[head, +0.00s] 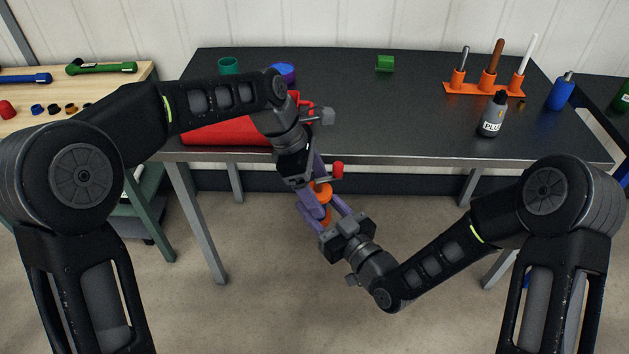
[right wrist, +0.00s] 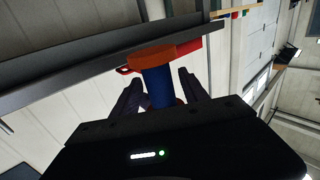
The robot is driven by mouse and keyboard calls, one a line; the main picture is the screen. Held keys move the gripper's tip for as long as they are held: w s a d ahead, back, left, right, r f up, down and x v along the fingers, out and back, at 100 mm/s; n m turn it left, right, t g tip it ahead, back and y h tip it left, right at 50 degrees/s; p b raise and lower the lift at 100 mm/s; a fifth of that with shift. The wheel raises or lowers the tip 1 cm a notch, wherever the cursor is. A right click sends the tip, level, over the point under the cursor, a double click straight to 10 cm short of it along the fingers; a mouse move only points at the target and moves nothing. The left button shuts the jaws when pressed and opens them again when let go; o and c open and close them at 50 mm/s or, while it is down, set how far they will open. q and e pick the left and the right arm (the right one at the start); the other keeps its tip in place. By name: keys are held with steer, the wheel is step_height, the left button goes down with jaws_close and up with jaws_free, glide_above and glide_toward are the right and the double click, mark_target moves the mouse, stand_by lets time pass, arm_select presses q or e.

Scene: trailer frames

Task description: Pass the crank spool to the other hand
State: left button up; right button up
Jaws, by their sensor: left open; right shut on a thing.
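The crank spool (head: 322,192) has orange flanges and a red crank knob (head: 337,169). It is in the air in front of the table, between my two grippers. In the right wrist view its blue hub (right wrist: 158,88) and orange flange (right wrist: 166,54) show, with the hub between the right fingers. My right gripper (head: 328,213) is shut on the spool from the lower right. My left gripper (head: 314,188) is open and reaches down to the spool from the upper left, its purple fingers close around it. The overlapping fingers hide part of the spool and whether the left fingers touch it.
A dark table (head: 400,120) lies behind the grippers, with a red tray (head: 215,133) at its left front. A grey bottle (head: 492,115) and an orange tool rack (head: 484,89) stand at the right. The table's middle is clear.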

arm_select(q)
steer(key=c, duration=1.5)
steer(key=shift+c, duration=0.7)
arm_select(e)
steer(key=o, duration=1.6)
steer(key=shift+f, duration=0.1)
steer(key=s+d+f+m+g+h, duration=0.3)
steer(key=s+f, duration=0.1)
steer(key=f, duration=0.6)
steer(key=s+d+f+m+g+h, duration=0.2)
steer(key=s+d+f+g+h, duration=0.15)
steer(key=f, duration=0.55)
steer(key=s+d+f+m+g, duration=0.1)
steer(key=s+f+g, duration=0.1)
steer(key=s, duration=0.3)
steer(key=s+d+f+m+g, duration=0.2)
steer(key=s+f, duration=0.2)
steer(key=s, duration=0.2)
steer(key=s+d+f+m+g+h, duration=0.1)
steer(key=s+d+f+g, duration=0.1)
steer(key=s, duration=0.3)
steer(key=shift+s+d+f+m+g, duration=0.15)
steer(key=shift+s+f+m+g, duration=0.25)
steer(key=shift+f, duration=0.2)
